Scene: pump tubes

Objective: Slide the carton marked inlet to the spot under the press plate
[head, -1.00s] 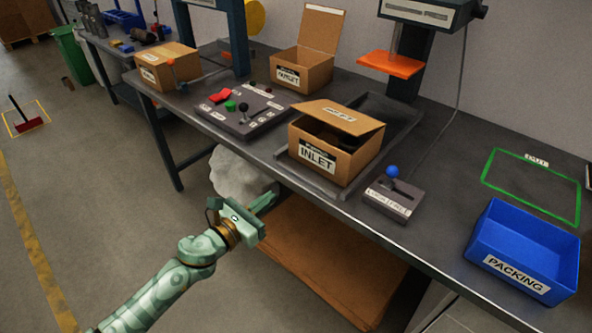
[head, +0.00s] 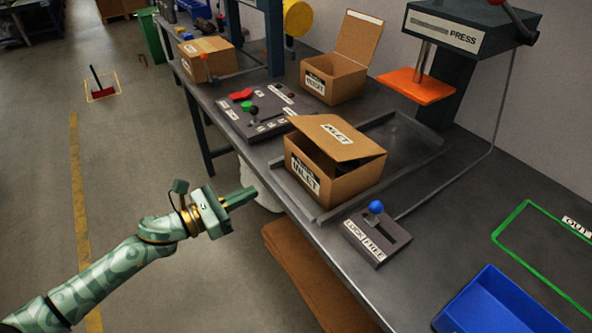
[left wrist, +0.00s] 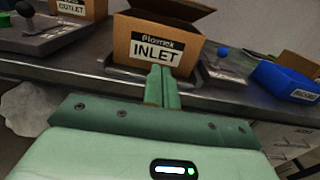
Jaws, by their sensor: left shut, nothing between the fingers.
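The carton marked INLET (head: 318,183) stands at the front end of a shallow grey track (head: 403,150) on the bench, its lid flap half open. The orange press plate (head: 416,86) hangs raised over the track's far part. My left gripper (head: 256,192) is shut and empty, just off the bench's front edge, to the left of the carton. In the left wrist view the closed fingers (left wrist: 162,85) point at the INLET label of the carton (left wrist: 150,45); the fingertips overlap its lower edge, and I cannot tell whether they touch. My right gripper is not in view.
A lever box with a blue knob (head: 376,207), marked LOCK and FREE, stands right of the carton. A control panel (head: 248,115) with levers lies left of it. Another open carton (head: 332,78) stands behind. A blue bin (head: 490,305) and green outline (head: 540,220) are at right.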

